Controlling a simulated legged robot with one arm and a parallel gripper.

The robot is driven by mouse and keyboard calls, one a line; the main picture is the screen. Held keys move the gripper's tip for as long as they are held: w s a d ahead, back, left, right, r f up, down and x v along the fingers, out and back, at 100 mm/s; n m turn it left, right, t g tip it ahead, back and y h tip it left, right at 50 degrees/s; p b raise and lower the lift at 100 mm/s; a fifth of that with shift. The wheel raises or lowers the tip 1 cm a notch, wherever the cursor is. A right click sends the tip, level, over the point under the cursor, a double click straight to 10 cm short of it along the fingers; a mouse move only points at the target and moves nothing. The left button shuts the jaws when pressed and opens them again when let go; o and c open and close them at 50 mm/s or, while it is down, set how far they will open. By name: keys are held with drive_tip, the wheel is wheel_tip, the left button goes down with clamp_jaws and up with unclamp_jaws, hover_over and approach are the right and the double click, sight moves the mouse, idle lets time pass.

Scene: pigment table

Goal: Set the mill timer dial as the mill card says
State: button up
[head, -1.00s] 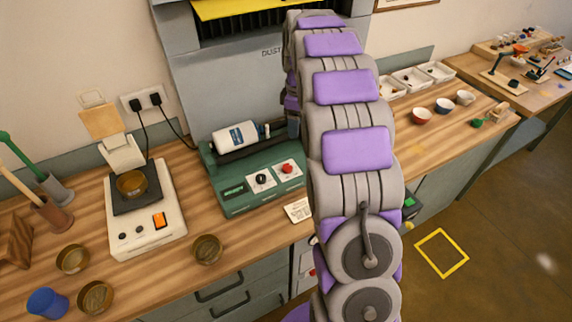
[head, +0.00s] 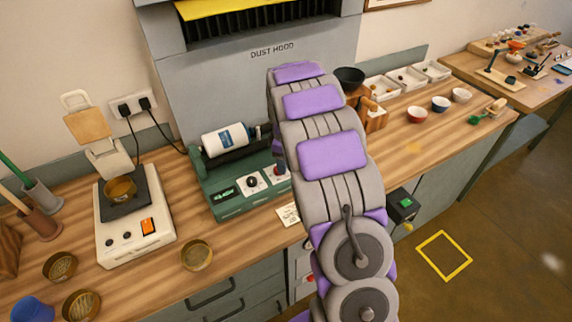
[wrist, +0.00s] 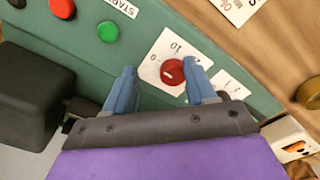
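The green mill (head: 230,206) stands on the bench with a white jar lying on top. A black dial (head: 252,182) and a red dial (head: 279,170) are on its front panel. In the wrist view the red dial (wrist: 173,72) sits on a white plate marked 0 and 10; its exact setting is unclear. My gripper (wrist: 159,66) is open, its blue fingers either side of the red dial, the right finger closer. Whether it touches is unclear. My arm hides the gripper in the head view. The card (head: 288,214) lies in front of the mill; its writing is unreadable.
A green button (wrist: 108,31) beside a START label and a red button (wrist: 62,7) are left of the red dial. A white machine (head: 136,230) stands left of the mill, with a brass bowl (head: 197,255) between. Small bowls stand at right.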

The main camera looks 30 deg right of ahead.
sight(275, 172)
drive_tip(key=a, duration=0.1)
drive_tip(key=a+f, duration=0.2)
drive_tip(key=shift+s+a+g, duration=0.15)
drive_tip(key=shift+s+g, duration=0.1)
drive_tip(key=shift+g, duration=0.05)
drive_tip(key=shift+w+a+f, duration=0.1)
drive_tip(key=shift+w+a, duration=0.15)
drive_tip(key=shift+w+d, duration=0.15)
drive_tip(key=shift+d, duration=0.95)
drive_tip(key=c, duration=0.5)
drive_tip(key=shift+r, duration=0.2)
drive_tip(key=shift+c, duration=0.6)
drive_tip(key=shift+a+r, duration=0.15)
drive_tip(key=shift+a, duration=0.2)
drive_tip(key=c, duration=0.4)
drive_tip(key=shift+w+d, duration=0.1)
